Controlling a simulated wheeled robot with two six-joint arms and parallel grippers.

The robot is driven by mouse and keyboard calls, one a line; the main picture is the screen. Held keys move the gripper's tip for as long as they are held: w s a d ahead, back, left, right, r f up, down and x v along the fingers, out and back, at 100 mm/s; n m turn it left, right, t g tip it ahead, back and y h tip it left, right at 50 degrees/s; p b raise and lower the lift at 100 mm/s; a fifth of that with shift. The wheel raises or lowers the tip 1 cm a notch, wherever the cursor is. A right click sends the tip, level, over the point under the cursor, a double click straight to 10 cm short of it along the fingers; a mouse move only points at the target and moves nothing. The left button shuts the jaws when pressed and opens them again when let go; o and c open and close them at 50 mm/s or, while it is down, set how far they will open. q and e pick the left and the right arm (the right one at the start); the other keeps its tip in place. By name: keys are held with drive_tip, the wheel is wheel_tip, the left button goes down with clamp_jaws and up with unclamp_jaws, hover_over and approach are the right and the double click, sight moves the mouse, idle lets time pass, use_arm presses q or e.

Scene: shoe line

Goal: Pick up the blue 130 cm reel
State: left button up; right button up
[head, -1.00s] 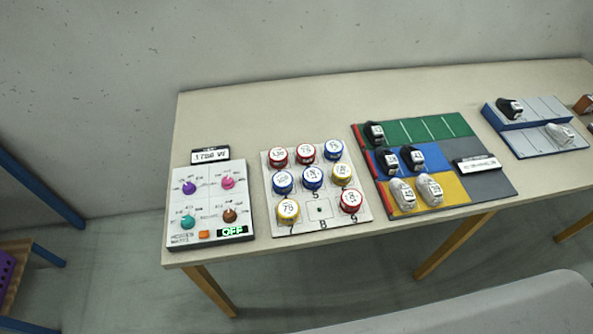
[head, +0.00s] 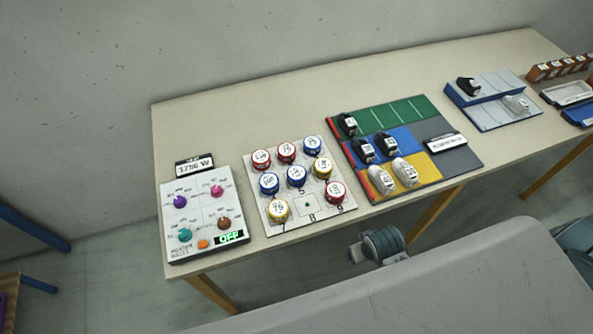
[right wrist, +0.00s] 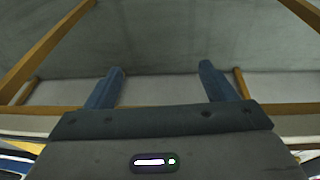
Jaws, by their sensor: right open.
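Three blue reels stand on the white numbered board: one at the back right (head: 313,145), one at the middle left (head: 269,183) and one in the centre (head: 296,175). Their labels are too small to read surely, so I cannot tell which is the 130 cm one. My right gripper (right wrist: 162,67) is open in the right wrist view, its two blue fingers apart with nothing between them. That view shows floor and wooden legs, with no reel. In the head view part of my arm shows beside the table's front edge, clear of the board. My left gripper is not in view.
Red and yellow reels share the board (head: 347,208). A panel with knobs (head: 204,210) lies left of it. A coloured mat (head: 450,165) with shoes lies right, then a blue rack (head: 485,115) and orange boxes (head: 555,68). The table's back left (head: 215,125) is clear.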

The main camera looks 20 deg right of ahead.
drive_tip(key=w+a+r+m+p, duration=0.1)
drive_tip(key=w+a+r+m, duration=0.1)
drive_tip(key=w+r, duration=0.5)
drive_tip(key=w+a+r+m, duration=0.1)
drive_tip(key=w, duration=0.2)
drive_tip(key=w+a+r+m+g, duration=0.1)
drive_tip(key=w+r, duration=0.1)
drive_tip(key=w, duration=0.1)
drive_tip(key=w+a+r, duration=0.2)
drive_tip(key=w, duration=0.1)
drive_tip(key=shift+w+r+m+y+p, duration=0.25)
drive_tip(key=shift+w+m+y+p, duration=0.05)
drive_tip(key=shift+w+m, duration=0.1)
drive_tip(key=m+g, duration=0.2)
approach(297, 172)
drive_tip(key=shift+w+d, duration=0.1)
drive_tip(key=shift+w, duration=0.2)
wheel_tip(297, 172, down, 5)
drive_tip(key=shift+f+p, duration=0.1)
drive_tip(key=shift+p, duration=0.8)
drive_tip(key=shift+s+f+p, duration=0.15)
drive_tip(key=shift+f+p, duration=0.1)
drive_tip(key=shift+p, duration=0.05)
drive_tip(key=f, duration=0.1)
drive_tip(key=f+p, duration=0.2)
drive_tip(key=shift+s+f, duration=0.25)
drive_tip(key=shift+s, duration=0.05)
drive_tip(key=shift+f, duration=0.6)
drive_tip(key=c, duration=1.1)
